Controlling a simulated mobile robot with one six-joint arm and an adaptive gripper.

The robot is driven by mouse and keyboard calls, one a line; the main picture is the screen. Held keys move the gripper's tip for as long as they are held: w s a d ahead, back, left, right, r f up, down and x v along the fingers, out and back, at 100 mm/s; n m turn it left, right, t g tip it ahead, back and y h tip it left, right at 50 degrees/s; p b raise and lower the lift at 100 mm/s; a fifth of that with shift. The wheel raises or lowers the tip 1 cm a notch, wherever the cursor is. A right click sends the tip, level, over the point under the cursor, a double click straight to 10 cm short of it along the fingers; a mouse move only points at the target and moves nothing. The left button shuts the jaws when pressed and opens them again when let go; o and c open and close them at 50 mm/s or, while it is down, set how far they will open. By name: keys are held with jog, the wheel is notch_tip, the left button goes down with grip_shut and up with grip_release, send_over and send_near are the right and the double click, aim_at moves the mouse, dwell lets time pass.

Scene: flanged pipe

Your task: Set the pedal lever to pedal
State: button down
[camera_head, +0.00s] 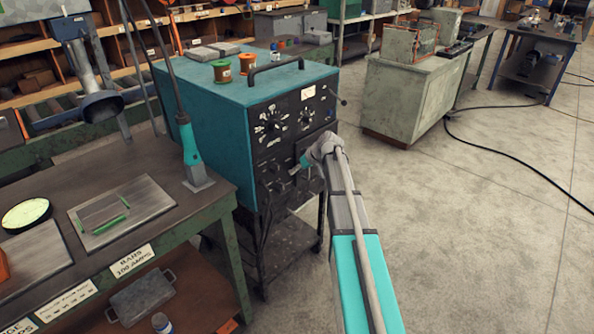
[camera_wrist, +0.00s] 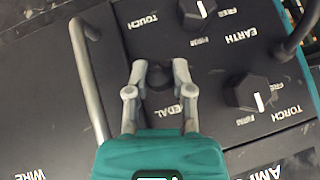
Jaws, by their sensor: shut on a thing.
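The teal welding machine (camera_head: 205,105) has a dark front panel with dials. In the wrist view a small dark lever (camera_wrist: 157,79) sits between my fingers, between the printed word TOUCH and a partly covered label ending in "EDAL". My gripper (camera_wrist: 159,70) has one grey finger on each side of the lever and is shut on it. I cannot tell which word the lever points to. In the head view my gripper (camera_head: 299,166) is at the lower part of the panel, and my arm hides part of it.
In the wrist view, an EARTH knob (camera_wrist: 197,8) and a TORCH knob (camera_wrist: 252,92) lie right of my gripper. A metal bar handle (camera_wrist: 88,85) lies to its left. A workbench (camera_head: 150,230) stands left of the machine. Open floor (camera_head: 480,220) lies to the right.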

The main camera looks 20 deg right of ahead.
jog(key=shift+c, duration=2.4)
grip_release()
jog(key=shift+f+b, duration=0.2)
jog(key=shift+b, duration=0.15)
